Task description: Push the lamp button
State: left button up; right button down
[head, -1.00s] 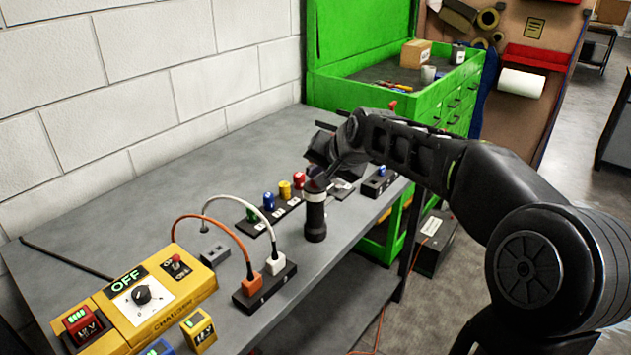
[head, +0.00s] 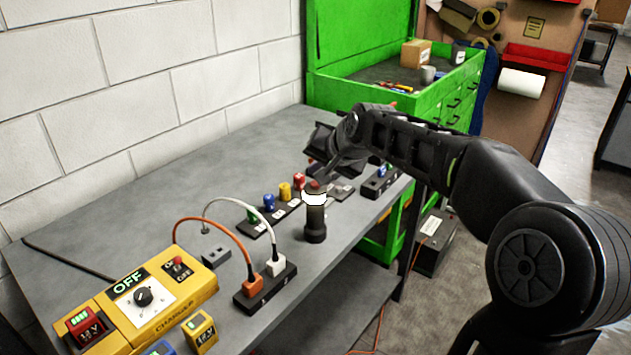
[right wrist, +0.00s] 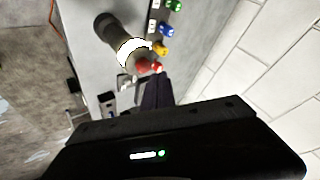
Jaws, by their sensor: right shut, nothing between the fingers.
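The lamp (head: 315,222) is a dark upright cylinder on the grey bench, with a bright white band that looks lit and a red button (head: 314,184) on top. In the right wrist view the lamp (right wrist: 108,28) shows at the upper left, its red button (right wrist: 142,65) facing the fingers. My right gripper (head: 316,173) is shut and empty, its tips just above or beside the button. In the wrist view the dark fingers (right wrist: 157,82) end close by the button; I cannot tell whether they touch it. My left gripper is out of view.
Behind the lamp is a row of coloured knobs, with a blue one (head: 268,201). A socket block (head: 262,290) with orange and white cables stands left of it, near a yellow charger (head: 165,306). A green tool chest (head: 340,98) stands behind.

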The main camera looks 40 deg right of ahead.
aim_at(317, 186)
notch_tip(317, 186, up, 6)
jog(key=p, duration=0.4)
dwell(0.5)
